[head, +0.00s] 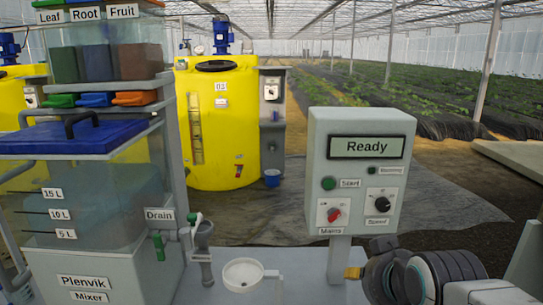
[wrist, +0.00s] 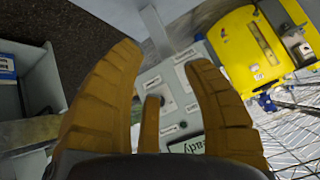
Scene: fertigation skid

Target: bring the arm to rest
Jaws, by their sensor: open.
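My gripper (wrist: 162,62) shows large in the wrist view, with its orange-brown fingers spread apart and nothing between them. Behind the fingers is the grey control box (wrist: 150,78), seen tilted. Most of the fingers are hidden there by the wrist. The box display reads "Ready"; it carries a green Start button (head: 328,183), a red Mains switch (head: 334,215) and a black Speed knob (head: 382,204).
The Plenvik mixer (head: 85,230) with a blue lid (head: 70,137) stands at the left, with a green drain valve (head: 158,243). A white cup (head: 243,272) is at the front centre. A yellow tank (head: 225,130) stands behind. Open floor lies beyond the control box.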

